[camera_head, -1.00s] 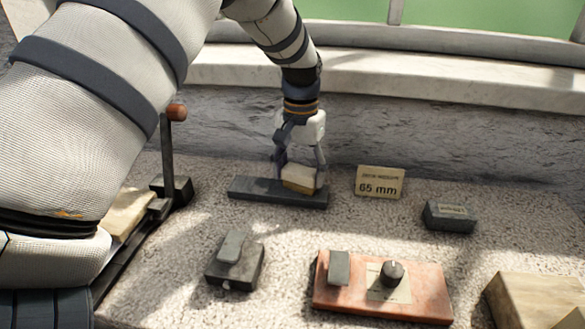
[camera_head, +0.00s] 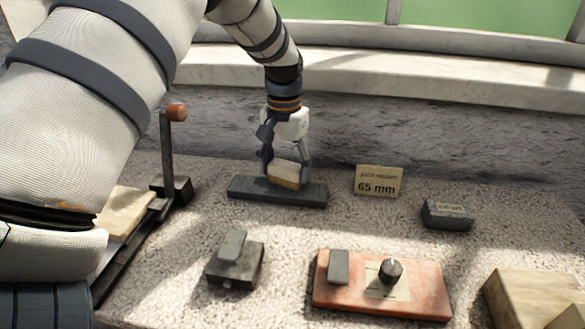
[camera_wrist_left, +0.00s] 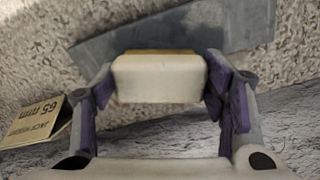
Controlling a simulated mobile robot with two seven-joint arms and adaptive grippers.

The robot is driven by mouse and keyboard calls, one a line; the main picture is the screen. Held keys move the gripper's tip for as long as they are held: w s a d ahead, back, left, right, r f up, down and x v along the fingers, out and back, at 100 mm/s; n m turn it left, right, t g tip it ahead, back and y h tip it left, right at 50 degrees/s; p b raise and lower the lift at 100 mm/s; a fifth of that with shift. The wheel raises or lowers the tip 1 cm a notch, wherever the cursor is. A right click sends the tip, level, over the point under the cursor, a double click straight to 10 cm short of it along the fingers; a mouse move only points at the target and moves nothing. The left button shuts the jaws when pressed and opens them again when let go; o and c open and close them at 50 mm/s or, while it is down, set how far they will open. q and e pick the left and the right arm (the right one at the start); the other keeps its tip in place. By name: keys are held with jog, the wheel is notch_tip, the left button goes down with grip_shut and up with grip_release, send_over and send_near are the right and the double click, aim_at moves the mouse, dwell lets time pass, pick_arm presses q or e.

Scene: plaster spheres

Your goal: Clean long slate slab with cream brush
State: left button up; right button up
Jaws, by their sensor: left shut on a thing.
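The long slate slab (camera_head: 245,189) lies flat on the speckled table near the back wall. It also shows in the left wrist view (camera_wrist_left: 240,25). My left gripper (camera_head: 287,170) is shut on the cream brush (camera_head: 286,173), with a finger on each side of it. The brush is over the middle of the slab, its tan underside at the slab's top face; I cannot tell for sure if they touch. In the left wrist view the brush (camera_wrist_left: 158,80) sits between the purple-padded fingers (camera_wrist_left: 160,92). My right gripper is not in view.
A "65 mm" card (camera_head: 379,181) stands right of the slab, with a small dark block (camera_head: 448,215) beyond it. In front are a dark block device (camera_head: 235,262) and a red panel with a knob (camera_head: 420,290). A lever (camera_head: 168,145) stands at left.

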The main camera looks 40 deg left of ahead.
pick_arm(q)
jog(key=shift+w+d, duration=0.25)
jog(key=shift+d, duration=0.85)
jog(key=shift+w+d, duration=0.2)
jog(key=shift+d, duration=0.9)
jog(key=shift+s+a+r, duration=0.1)
jog(key=shift+a+r, duration=0.25)
jog(key=shift+a, duration=0.25)
jog(key=shift+s+a+r, duration=0.1)
jog(key=shift+a+r, duration=0.25)
jog(key=shift+a, duration=0.2)
jog(key=shift+r+p, duration=0.3)
jog(key=shift+r, duration=1)
jog(key=shift+f, duration=0.1)
